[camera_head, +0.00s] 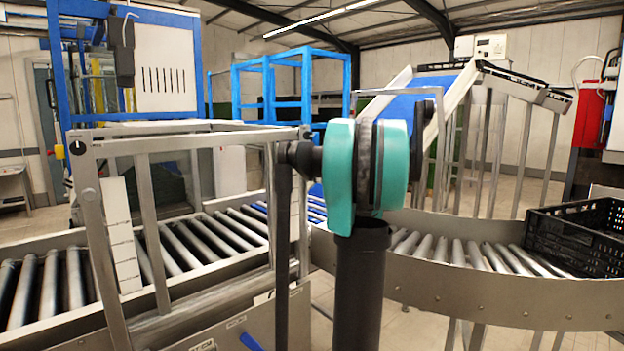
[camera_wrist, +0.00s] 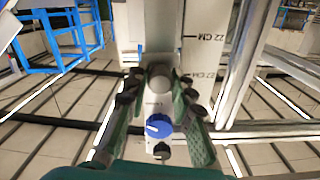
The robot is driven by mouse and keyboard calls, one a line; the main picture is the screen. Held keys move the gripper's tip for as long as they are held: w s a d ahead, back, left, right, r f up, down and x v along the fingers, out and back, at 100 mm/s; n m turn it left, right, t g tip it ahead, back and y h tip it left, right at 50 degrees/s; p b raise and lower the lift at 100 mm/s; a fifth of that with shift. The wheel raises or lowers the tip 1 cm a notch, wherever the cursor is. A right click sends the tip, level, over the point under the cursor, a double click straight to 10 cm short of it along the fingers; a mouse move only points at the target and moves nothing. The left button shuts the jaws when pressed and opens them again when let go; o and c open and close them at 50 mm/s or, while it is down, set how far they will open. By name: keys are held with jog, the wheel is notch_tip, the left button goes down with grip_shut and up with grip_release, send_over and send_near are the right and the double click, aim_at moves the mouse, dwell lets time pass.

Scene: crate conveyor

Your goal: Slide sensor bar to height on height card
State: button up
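In the wrist view, my gripper (camera_wrist: 159,80) has green fingers standing apart on both sides of a part with a grey rounded end and a blue knob (camera_wrist: 158,127). This looks like the sensor bar's holder; I see no clear grip on it. Behind it is a white scale (camera_wrist: 205,50) with black marks; "22 CM" is readable and a lower mark looks like "27 CM". In the head view, a white strip with marks (camera_head: 122,235) stands upright by the metal frame. I cannot make out a separate height card. My gripper does not show clearly in the head view.
A metal frame (camera_head: 88,185) stands over the roller conveyor (camera_head: 225,232), which curves right to a black crate (camera_head: 580,235). A blue chute (camera_head: 410,95) stands behind. Metal frame bars (camera_wrist: 240,65) are close on the right in the wrist view.

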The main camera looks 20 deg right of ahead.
grip_shut()
jog(key=shift+f, duration=0.1)
notch_tip(320, 180, down, 7)
jog(key=shift+f, duration=0.15)
jog(key=o, duration=0.8)
grip_release()
jog(key=shift+o, duration=0.2)
jog(key=shift+s, duration=0.1)
